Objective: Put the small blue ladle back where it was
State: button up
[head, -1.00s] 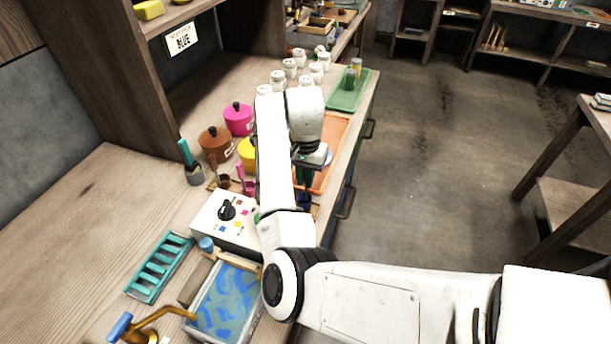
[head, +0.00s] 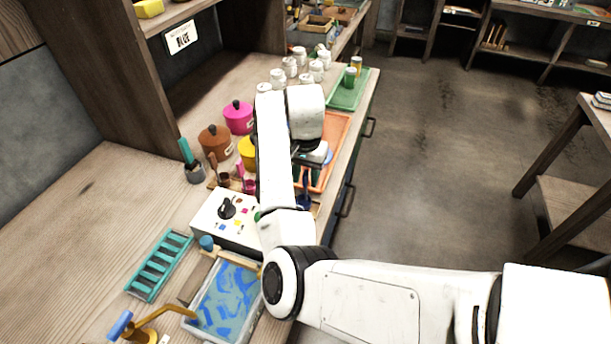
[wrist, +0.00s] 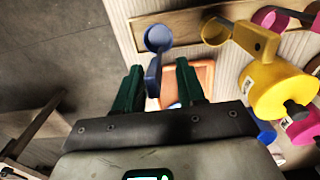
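The small blue ladle shows in the wrist view (wrist: 158,40), its round bowl facing the camera and its handle running down between my fingers. In the head view its bowl (head: 303,202) is low beside the counter's right edge, with the handle rising towards my gripper (head: 306,178). My gripper (wrist: 158,85) has its two green fingers apart, with the handle between them, nearer the left finger. I cannot tell whether the handle touches that finger, or whether the ladle rests on the wooden rack (wrist: 212,14). My arm hides part of the rack in the head view.
The yellow ladle (wrist: 245,38) and a magenta ladle (wrist: 275,18) are beside the blue one. A yellow pot (wrist: 270,88), brown pot (head: 215,142) and magenta pot (head: 238,118) stand close by. An orange tray (head: 338,135) lies beyond. Open floor is on the right.

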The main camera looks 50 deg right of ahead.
notch_tip(320, 180, up, 12)
jog(key=p, duration=0.2)
jog(key=s+d+f+n+h, duration=0.1)
jog(key=s+f+n+h, duration=0.4)
jog(key=s+f, duration=0.6)
jog(key=s+a+f+n+y, duration=0.2)
jog(key=s+a+f+n, duration=0.2)
jog(key=s+a, duration=0.4)
jog(key=s+a+f+n+t+y, duration=0.1)
jog(key=s+a+f+n+y, duration=0.1)
jog(key=s+a+f+n, duration=0.2)
jog(key=s+a, duration=0.3)
jog(key=a, duration=0.2)
jog(key=shift+s+f+y, duration=0.35)
jog(key=shift+s+y, duration=0.05)
